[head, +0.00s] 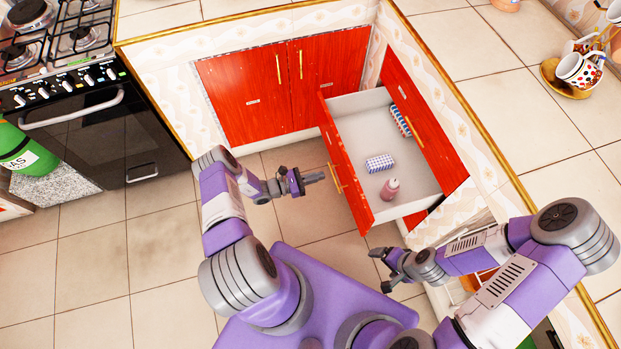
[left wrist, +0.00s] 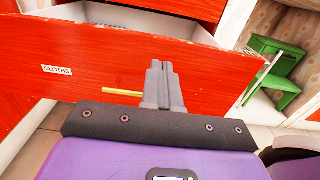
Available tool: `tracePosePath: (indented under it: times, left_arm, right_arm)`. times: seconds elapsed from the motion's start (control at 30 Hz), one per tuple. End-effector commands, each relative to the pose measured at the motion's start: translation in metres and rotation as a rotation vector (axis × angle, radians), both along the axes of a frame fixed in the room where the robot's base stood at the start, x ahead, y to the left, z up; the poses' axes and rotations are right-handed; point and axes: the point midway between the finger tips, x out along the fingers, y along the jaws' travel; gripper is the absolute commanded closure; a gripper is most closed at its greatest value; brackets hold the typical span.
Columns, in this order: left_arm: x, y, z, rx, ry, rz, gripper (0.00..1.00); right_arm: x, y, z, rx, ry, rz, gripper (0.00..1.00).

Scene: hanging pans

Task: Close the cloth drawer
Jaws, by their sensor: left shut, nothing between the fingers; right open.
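The cloth drawer (head: 348,168) is pulled out from the red cabinet, with its red front facing my left arm. In the left wrist view the red drawer front (left wrist: 120,62) bears a CLOTHS label (left wrist: 57,70) and a gold handle (left wrist: 122,92). My left gripper (head: 318,177) is shut and empty, just in front of the drawer's outer face; whether it touches is unclear. My right gripper (head: 380,270) is open and empty, near the drawer's near end, apart from it.
Red cupboard doors (head: 262,88) stand behind the drawer at the left. A stove (head: 70,90) and a green gas bottle (head: 25,150) are further left. Cups (head: 580,70) sit on the right countertop. A green stool-like object (left wrist: 280,75) shows in the left wrist view. Tiled floor is clear at left.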

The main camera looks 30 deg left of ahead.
Motion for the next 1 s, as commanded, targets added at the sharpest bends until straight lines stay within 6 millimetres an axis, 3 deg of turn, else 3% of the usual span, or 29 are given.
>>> tracePosePath:
  times: [0.2, 0.4, 1.0]
  left_arm:
    - [0.033, -0.036, -0.002, -0.001, 0.0, -0.005, 1.0]
    - [0.054, -0.055, -0.001, 0.0, 0.0, -0.004, 1.0]
    - [0.061, -0.064, 0.0, 0.0, 0.001, -0.003, 1.0]
  right_arm:
    - [0.0, 0.0, -0.009, 0.0, 0.0, 0.0, 0.1]
    - [0.0, 0.0, -0.014, 0.0, 0.0, 0.0, 0.1]
    - [0.0, 0.0, -0.015, 0.0, 0.0, 0.0, 0.1]
